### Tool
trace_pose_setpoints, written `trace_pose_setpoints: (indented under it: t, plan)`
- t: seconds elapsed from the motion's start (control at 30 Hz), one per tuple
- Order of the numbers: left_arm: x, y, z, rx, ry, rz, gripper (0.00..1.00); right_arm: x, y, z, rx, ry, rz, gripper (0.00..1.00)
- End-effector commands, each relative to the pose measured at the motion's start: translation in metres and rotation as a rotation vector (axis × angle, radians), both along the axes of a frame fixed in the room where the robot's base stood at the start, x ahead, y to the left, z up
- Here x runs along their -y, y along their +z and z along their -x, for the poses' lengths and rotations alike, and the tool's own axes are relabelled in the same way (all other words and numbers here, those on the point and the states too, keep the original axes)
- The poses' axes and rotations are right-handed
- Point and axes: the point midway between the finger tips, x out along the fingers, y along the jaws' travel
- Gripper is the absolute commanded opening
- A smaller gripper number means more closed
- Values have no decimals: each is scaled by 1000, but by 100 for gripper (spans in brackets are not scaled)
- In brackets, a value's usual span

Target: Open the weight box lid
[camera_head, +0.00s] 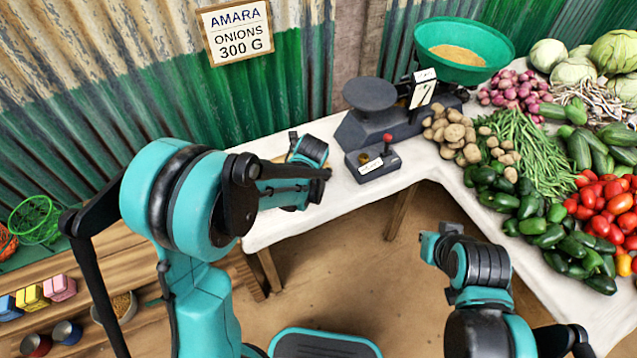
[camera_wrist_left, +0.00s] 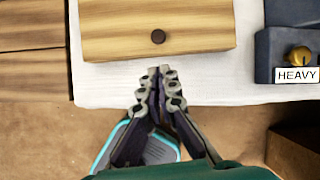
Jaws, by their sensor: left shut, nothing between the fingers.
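The weight box (camera_wrist_left: 115,25) is pale wood with a dark round knob (camera_wrist_left: 158,37); it lies at the top of the left wrist view. Its lid looks closed. My left gripper (camera_wrist_left: 160,72) is shut and empty, with its tips just below the box's near edge in the picture; I cannot tell whether they touch it. In the head view only a sliver of the box (camera_head: 281,158) shows, the rest hidden behind my left wrist. My right arm's end (camera_head: 436,243) hangs off the table's front edge; its fingers cannot be made out.
A small dark block labelled HEAVY (camera_wrist_left: 285,52) with a brass bell stands right of the box. In the head view, a scale (camera_head: 385,125) with a green pan (camera_head: 490,70) stands behind. Potatoes (camera_head: 458,135) and other vegetables fill the right. White cloth (camera_head: 350,197) is bare in front.

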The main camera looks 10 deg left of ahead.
Motion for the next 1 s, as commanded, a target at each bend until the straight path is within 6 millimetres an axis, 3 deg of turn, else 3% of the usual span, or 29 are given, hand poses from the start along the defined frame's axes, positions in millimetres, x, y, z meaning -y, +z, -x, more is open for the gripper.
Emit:
trace_pose_setpoints:
  t: [0.6,1.0]
  plan:
    - [-21,-82,-35,-8,-22,-13,0,0,-35,0,0,0,0,0]
    - [-25,-92,-40,-8,-22,-13,0,0,-38,0,0,0,0,0]
